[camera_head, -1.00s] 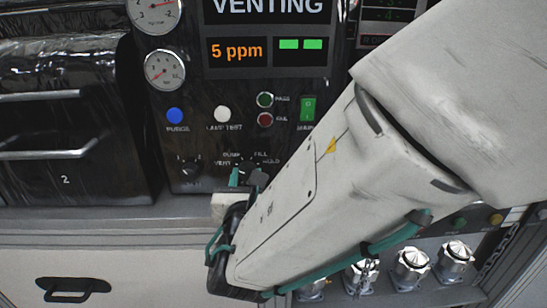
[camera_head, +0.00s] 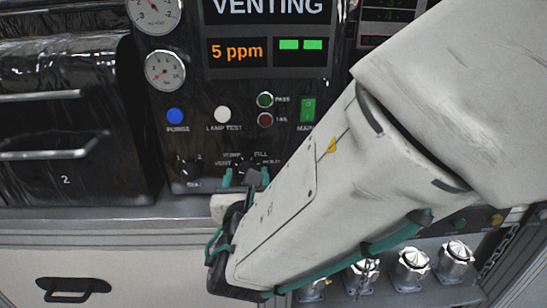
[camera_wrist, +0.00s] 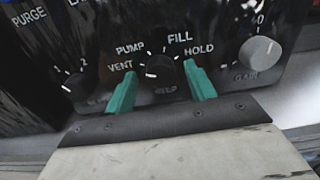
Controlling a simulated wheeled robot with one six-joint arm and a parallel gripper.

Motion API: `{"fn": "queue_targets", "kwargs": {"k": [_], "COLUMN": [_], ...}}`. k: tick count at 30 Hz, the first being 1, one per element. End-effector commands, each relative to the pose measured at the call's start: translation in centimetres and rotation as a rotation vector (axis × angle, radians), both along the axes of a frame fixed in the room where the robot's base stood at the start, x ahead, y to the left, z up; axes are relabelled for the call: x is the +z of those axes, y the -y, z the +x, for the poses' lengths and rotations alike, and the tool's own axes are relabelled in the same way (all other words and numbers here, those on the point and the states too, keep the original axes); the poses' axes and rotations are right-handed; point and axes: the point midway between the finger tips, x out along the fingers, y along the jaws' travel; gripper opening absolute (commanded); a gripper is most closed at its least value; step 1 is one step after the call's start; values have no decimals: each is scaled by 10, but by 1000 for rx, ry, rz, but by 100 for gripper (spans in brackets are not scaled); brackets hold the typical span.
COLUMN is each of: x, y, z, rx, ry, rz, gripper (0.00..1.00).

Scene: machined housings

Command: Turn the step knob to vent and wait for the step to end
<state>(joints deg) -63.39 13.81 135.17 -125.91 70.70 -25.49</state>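The black step knob (camera_wrist: 161,72) shows in the wrist view, with labels VENT, PUMP, FILL and HOLD around its top. A white mark on its left side appears to point toward VENT. The knob also shows, partly covered, in the head view (camera_head: 246,165). My gripper (camera_wrist: 160,70) is open, its teal fingers apart on both sides of the knob with gaps between. In the head view my gripper (camera_head: 246,175) is at the panel's lower edge. The display (camera_head: 268,8) reads VENTING.
A smaller selector knob (camera_wrist: 74,86) and a grey gain knob (camera_wrist: 260,52) flank the step knob. The green main switch (camera_head: 308,108) and purge button (camera_head: 175,116) sit above.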

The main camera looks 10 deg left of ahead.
Motion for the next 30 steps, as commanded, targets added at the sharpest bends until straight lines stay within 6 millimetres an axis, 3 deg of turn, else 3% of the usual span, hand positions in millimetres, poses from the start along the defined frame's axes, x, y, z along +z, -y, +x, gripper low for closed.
{"fn": "queue_targets", "kwargs": {"k": [5, 18, 30], "x": [0, 0, 0], "y": [1, 16, 18], "z": [-6, -70, -76], "rx": [1, 3, 0], "ry": [-1, 0, 0], "rz": [0, 0, 1], "gripper": [55, 55, 55]}}
